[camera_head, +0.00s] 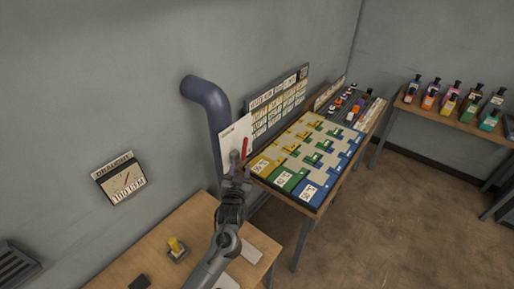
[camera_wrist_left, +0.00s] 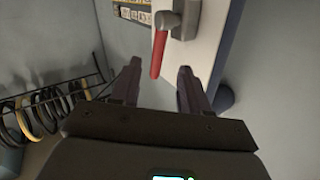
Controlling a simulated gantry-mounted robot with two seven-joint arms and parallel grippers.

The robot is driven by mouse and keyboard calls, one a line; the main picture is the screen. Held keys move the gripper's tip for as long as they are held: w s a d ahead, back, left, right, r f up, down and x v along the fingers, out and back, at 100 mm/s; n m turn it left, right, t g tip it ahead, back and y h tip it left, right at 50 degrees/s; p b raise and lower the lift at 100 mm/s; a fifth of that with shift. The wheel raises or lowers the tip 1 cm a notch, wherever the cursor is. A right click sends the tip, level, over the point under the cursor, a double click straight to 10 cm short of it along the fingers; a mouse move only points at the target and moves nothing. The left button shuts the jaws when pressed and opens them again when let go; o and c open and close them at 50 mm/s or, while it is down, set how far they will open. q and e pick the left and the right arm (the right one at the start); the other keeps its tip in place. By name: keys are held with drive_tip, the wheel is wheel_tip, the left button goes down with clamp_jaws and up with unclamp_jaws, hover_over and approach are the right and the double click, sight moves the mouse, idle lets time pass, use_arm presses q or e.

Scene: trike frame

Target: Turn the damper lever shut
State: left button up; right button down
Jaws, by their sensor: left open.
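The damper lever (camera_head: 245,147) is a red handle on a grey hub, mounted on a white plate (camera_head: 227,144) against a blue-grey wall duct (camera_head: 208,94). In the left wrist view the red lever (camera_wrist_left: 158,55) hangs from its grey hub (camera_wrist_left: 178,20), with its red tip a little beyond the fingers. My left gripper (camera_head: 235,176) is just below the plate. Its two dark fingers are apart and empty in the left wrist view (camera_wrist_left: 157,85), and the lever does not appear to be held. My right gripper is not in view.
A board table (camera_head: 318,207) with coloured pieces is to the right, and a bottle shelf (camera_head: 438,110) is at far right. A wall gauge (camera_head: 121,181) hangs left. Coiled hoses (camera_wrist_left: 45,110) hang on a rack.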

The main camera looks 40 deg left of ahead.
sight(244, 149)
use_arm(q)
drive_tip(key=x, duration=0.4)
drive_tip(key=r+x, duration=0.1)
drive_tip(key=x, duration=0.2)
drive_tip(key=r+x, duration=0.1)
drive_tip(key=x, duration=0.3)
drive_tip(key=shift+w+r, duration=0.2)
drive_tip(key=shift+w, duration=0.3)
clamp_jaws()
